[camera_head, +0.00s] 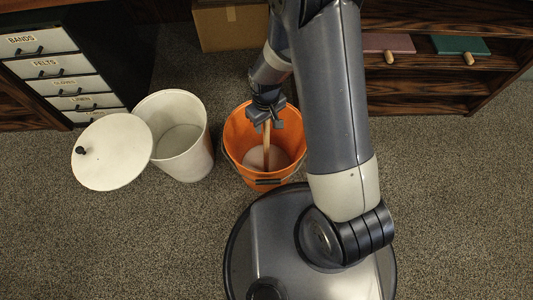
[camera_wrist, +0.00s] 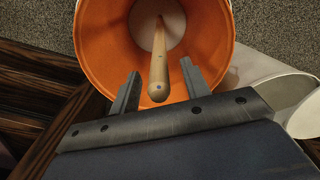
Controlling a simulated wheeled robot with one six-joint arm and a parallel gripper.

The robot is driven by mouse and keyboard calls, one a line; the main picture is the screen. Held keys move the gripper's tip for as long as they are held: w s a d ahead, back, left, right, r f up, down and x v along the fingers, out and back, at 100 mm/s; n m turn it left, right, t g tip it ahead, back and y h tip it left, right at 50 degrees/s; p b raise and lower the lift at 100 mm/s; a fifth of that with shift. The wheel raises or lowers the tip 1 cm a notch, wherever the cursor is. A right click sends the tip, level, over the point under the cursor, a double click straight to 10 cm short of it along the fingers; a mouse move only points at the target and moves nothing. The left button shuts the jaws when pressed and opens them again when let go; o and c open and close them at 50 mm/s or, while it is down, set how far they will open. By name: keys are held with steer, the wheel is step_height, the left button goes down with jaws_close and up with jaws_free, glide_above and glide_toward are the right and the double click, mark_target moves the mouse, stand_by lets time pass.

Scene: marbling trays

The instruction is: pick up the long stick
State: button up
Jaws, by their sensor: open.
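The long stick (camera_wrist: 159,70) is a light wooden rod with a rounded end. It stands tilted inside an orange bucket (camera_wrist: 88,40), its upper end toward my gripper (camera_wrist: 158,90). My gripper is open, with one finger on each side of the stick's upper end; I see gaps between the fingers and the stick in the wrist view. In the head view my gripper (camera_head: 268,116) is over the bucket (camera_head: 232,135), and the stick (camera_head: 266,145) runs down from it to the pale contents at the bottom. The stick's top is hidden there by my gripper.
A white bin (camera_head: 195,130) stands left of the bucket, with its round lid (camera_head: 112,152) beside it. A labelled drawer unit (camera_head: 60,65) is at the upper left, a cardboard box (camera_head: 230,28) behind, and a dark wooden shelf (camera_head: 430,83) at the upper right. Carpet at lower left is clear.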

steer(key=shift+f, duration=0.7)
steer(key=shift+c, duration=0.3)
jaws_close()
